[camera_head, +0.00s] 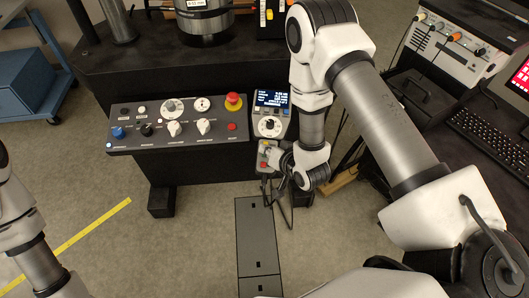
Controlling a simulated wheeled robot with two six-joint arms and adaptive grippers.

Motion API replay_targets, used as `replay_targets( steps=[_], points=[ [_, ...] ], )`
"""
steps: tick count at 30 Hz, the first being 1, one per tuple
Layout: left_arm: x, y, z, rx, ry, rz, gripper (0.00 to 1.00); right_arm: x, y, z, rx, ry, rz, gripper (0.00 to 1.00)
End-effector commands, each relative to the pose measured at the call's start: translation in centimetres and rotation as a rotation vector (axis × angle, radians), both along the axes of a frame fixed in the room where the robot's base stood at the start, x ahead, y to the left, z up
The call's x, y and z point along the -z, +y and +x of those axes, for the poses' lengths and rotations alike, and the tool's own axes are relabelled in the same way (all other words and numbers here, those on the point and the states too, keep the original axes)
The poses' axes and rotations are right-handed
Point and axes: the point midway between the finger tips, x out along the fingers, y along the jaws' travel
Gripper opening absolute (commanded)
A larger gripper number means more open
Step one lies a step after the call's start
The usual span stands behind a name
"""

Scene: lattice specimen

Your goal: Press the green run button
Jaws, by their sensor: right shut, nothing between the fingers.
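I cannot make out a green run button in the head view. A wide grey control panel (180,143) to the left carries a red mushroom button (233,101), a small red button (231,126) and several knobs. My left arm shows at the left edge, its gripper out of view.
A dark machine table (150,50) stands behind the panel. A blue cart (22,85) is at the far left. A keyboard (488,140) and an instrument box (455,45) are at the right. The floor below the panel is mostly clear, with a yellow stripe (90,232).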

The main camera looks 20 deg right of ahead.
Motion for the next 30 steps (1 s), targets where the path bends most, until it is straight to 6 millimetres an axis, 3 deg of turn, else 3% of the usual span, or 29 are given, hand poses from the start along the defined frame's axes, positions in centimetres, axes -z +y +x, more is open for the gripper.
replay_targets(
  steps=[15, 30],
  points=[
    [-3.7, 0.0, 0.0, 0.0, 0.0, 0.0, 0.62, -4.7, 0.4, -1.1, -0.001, 0.0, 0.001, 0.0],
    [-3.7, 0.0, 0.0, 0.0, 0.0, 0.0, 0.62, -4.8, 0.4, -1.2, 0.0, 0.0, 0.0, 0.0]
  ],
)
